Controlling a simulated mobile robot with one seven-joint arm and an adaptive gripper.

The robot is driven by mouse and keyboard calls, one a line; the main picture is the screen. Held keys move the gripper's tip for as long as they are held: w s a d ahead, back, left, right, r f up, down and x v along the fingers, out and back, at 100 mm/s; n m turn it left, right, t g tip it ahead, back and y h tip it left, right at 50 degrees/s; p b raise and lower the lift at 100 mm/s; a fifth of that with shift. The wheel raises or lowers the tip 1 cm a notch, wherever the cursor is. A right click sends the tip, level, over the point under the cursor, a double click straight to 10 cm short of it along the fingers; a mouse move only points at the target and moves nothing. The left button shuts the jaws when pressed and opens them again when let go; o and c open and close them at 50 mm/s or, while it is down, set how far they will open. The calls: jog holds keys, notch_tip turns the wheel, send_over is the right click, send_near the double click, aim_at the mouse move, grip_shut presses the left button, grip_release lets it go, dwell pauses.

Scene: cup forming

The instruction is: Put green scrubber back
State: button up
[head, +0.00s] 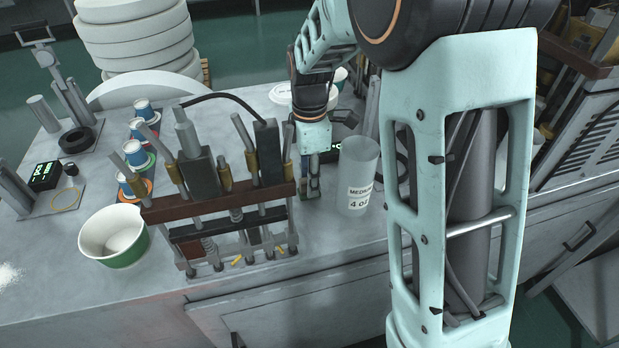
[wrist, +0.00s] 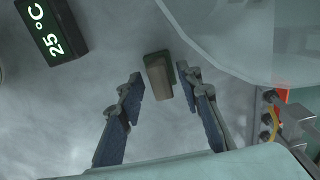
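The scrubber (wrist: 156,70) is a small block with a brownish top and dark green sides. It lies on the grey worktop in the wrist view. My gripper (wrist: 161,82) is open, pointing down, with one finger to each side of the scrubber's near part. Gaps show between the block and both fingers. In the head view my gripper (head: 308,188) is low over the worktop, between the metal press fixture and the clear container. I cannot make out the scrubber in the head view; the gripper and fixture seem to hide it.
The clear container (head: 358,178) marked "MEDIUM 4 OZ" stands close to the right of my gripper. The press fixture (head: 222,205) stands close to the left. A 25 °C display (wrist: 53,40) is at the wrist view's upper left. A white-green bowl (head: 113,237) stands further left.

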notch_tip(320, 180, up, 12)
dwell(0.4)
jog(key=shift+f, duration=0.1)
